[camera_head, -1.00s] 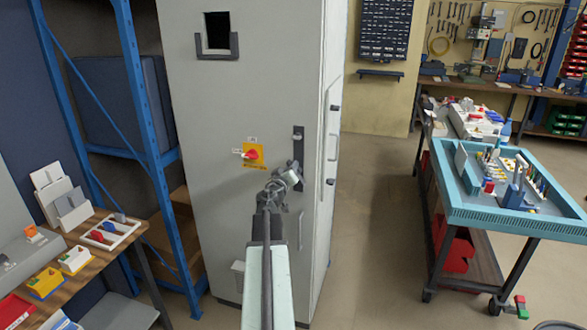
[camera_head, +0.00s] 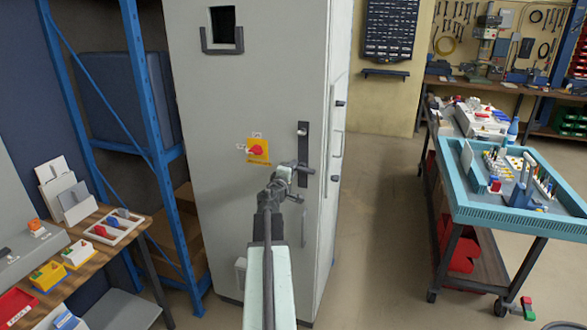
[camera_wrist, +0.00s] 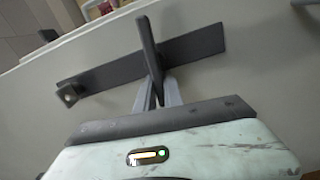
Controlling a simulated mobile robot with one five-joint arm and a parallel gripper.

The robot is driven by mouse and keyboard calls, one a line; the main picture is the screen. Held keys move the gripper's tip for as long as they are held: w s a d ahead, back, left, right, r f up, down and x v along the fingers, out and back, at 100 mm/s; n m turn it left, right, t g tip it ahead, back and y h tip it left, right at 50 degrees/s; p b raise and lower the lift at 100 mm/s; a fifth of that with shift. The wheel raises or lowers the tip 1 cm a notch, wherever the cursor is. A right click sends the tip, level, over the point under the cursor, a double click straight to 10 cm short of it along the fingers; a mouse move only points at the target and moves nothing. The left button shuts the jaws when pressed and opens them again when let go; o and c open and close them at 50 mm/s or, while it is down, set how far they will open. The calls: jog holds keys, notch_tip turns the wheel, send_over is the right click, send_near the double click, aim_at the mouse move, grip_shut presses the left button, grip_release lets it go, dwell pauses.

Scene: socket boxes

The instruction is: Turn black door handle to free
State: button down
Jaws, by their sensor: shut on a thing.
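The black door handle is mounted on a long dark plate (camera_head: 303,142) near the right edge of the grey cabinet's front. In the wrist view the plate (camera_wrist: 103,76) runs slantwise across the cabinet face, and the black handle (camera_wrist: 149,44) crosses it at an angle. My gripper (camera_head: 287,172) is in front of the plate's lower part and hides some of the handle. In the wrist view its two fingers (camera_wrist: 157,88) are closed around the near part of the handle. The handle's far end sticks out beyond the fingers.
A red rotary switch on a yellow plate (camera_head: 258,151) is left of the handle. A blue shelf rack (camera_head: 146,110) stands close on the left, with a wooden bench (camera_head: 118,240) before it. A teal-topped cart (camera_head: 500,216) is at the right. Open floor lies between.

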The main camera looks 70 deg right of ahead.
jog(key=shift+f+n, duration=0.15)
jog(key=shift+n, duration=0.35)
jog(key=c, duration=1.5)
grip_release()
jog(key=shift+o, duration=0.2)
jog(key=shift+a, duration=0.1)
jog(key=a, duration=0.7)
jog(key=shift+s+a, duration=0.2)
jog(key=shift+a, duration=0.1)
